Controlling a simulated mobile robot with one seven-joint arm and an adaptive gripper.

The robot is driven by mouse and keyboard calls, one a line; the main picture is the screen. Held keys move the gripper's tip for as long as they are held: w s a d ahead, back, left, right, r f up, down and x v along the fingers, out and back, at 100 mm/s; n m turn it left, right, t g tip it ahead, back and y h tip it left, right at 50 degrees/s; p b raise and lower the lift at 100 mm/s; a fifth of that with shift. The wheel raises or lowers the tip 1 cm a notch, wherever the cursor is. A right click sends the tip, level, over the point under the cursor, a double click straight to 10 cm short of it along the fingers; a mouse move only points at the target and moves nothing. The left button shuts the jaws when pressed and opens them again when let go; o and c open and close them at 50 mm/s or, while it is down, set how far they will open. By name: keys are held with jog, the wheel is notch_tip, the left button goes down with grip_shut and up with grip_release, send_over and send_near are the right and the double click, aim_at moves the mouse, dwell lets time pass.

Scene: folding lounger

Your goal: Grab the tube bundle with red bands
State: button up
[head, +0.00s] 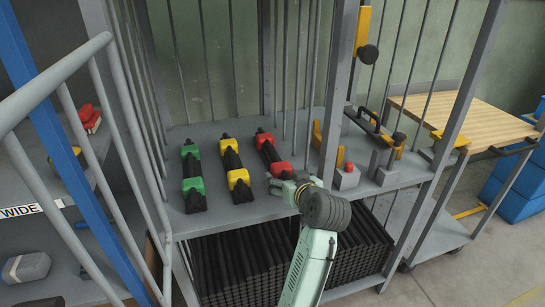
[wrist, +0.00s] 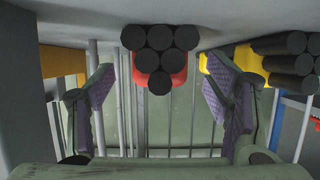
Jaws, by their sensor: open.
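The tube bundle with red bands (head: 271,153) lies on the grey shelf (head: 225,215), the rightmost of three bundles in the head view. Its black tubes run front to back. In the wrist view its round tube ends (wrist: 160,42) face me at top centre, with a red band behind them. My gripper (head: 287,184) is at the near end of this bundle in the head view. In the wrist view my gripper (wrist: 165,95) is open, with purple-padded fingers wide apart on either side of the bundle's end and nothing between the pads. Contact cannot be seen.
The yellow-banded bundle (head: 235,175) and green-banded bundle (head: 192,177) lie to the left. A grey box with a red button (head: 346,176) stands to the right. Upright bars (head: 308,70) and a post (head: 346,70) enclose the shelf. Dark tubes (head: 250,270) fill the level below.

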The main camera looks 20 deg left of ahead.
aim_at(273, 156)
jog(key=shift+x, duration=1.5)
jog(key=shift+r, duration=0.1)
jog(key=shift+c, duration=0.3)
grip_shut()
jog(key=shift+r, duration=0.1)
